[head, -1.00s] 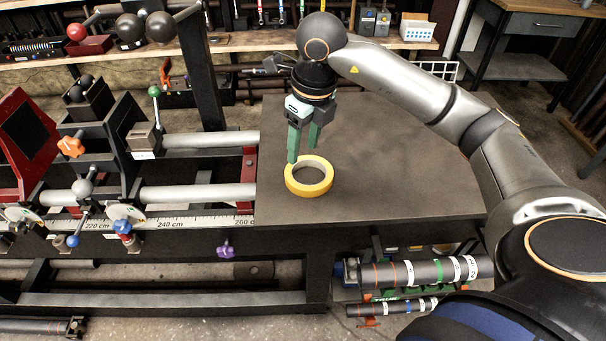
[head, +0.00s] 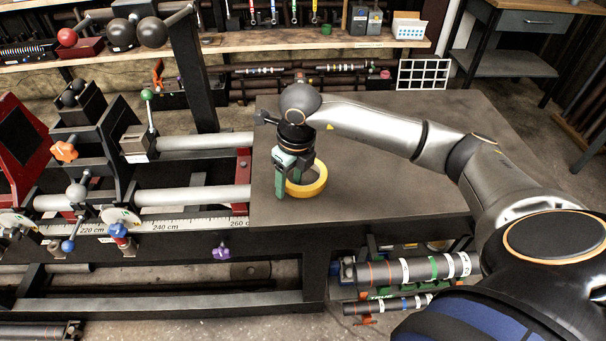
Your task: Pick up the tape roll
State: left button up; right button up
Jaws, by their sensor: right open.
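The right gripper is open. My left gripper is not in view.
The lathe with its rails (head: 195,196) and a ruler strip (head: 185,225) adjoins the tabletop on the left. Banded shafts (head: 410,270) lie below the front edge. A shelf (head: 240,46) with tools runs along the back. The tabletop right of the roll is clear.

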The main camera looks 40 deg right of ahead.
jog(key=shift+c, duration=0.2)
grip_shut()
jog(key=shift+r, duration=0.1)
dwell(0.5)
